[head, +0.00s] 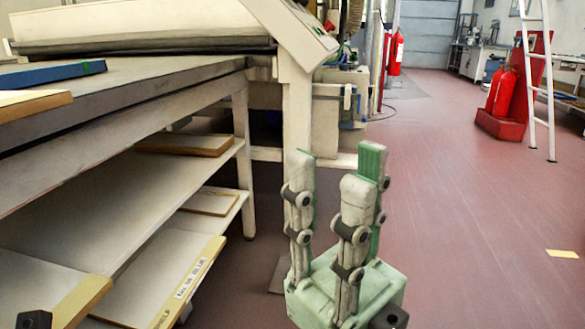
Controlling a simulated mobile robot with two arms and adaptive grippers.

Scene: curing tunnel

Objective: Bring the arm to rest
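My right gripper (335,178) stands upright at the bottom, just right of the middle of the head view. It has a pale green body and jointed fingers with grey-white and green pads. The fingers point up and are spread apart, with nothing between them. It is in front of the machine's leg and over the red floor, clear of the shelves in the picture. The fingers of my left gripper do not show. A small dark part at the bottom left corner is too cut off to identify.
A long table (150,75) with shelves below fills the left. Boards lie on it, one blue (50,74). A lower board (180,285) juts out. A machine stands behind. Red extinguishers (505,92) and a white ladder (548,90) stand right. The red floor (470,230) is open.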

